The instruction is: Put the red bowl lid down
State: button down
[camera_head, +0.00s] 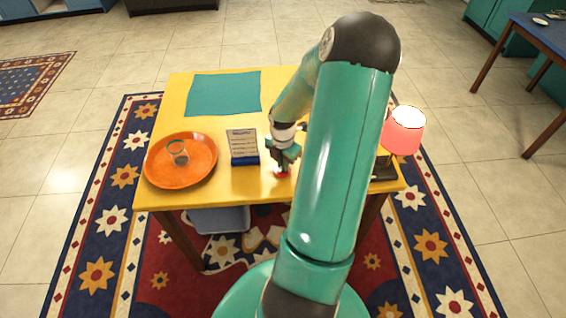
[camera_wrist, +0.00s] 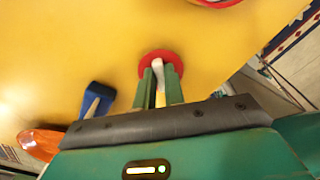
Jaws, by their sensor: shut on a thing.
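The red bowl lid (camera_wrist: 152,59) shows in the wrist view as a small round red disc with a pale knob-like part on it. My gripper (camera_wrist: 160,82) is shut on the lid, its two green fingers on either side of the pale part. In the head view the lid (camera_head: 281,173) is a small red patch right under my gripper (camera_head: 282,160), low over the front part of the yellow table (camera_head: 180,95). I cannot tell whether the lid touches the table. Part of another red-rimmed round thing (camera_wrist: 222,2) shows at the top edge of the wrist view.
An orange tray (camera_head: 200,178) with a glass (camera_head: 177,150) stands at the left. A blue-based block with a written face (camera_head: 242,145) stands left of my gripper. A teal cloth (camera_head: 223,93) lies at the back. A glowing red lamp (camera_head: 403,135) stands at the right.

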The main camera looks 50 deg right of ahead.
jog(key=shift+f, duration=0.15)
jog(key=c, duration=1.5)
grip_release()
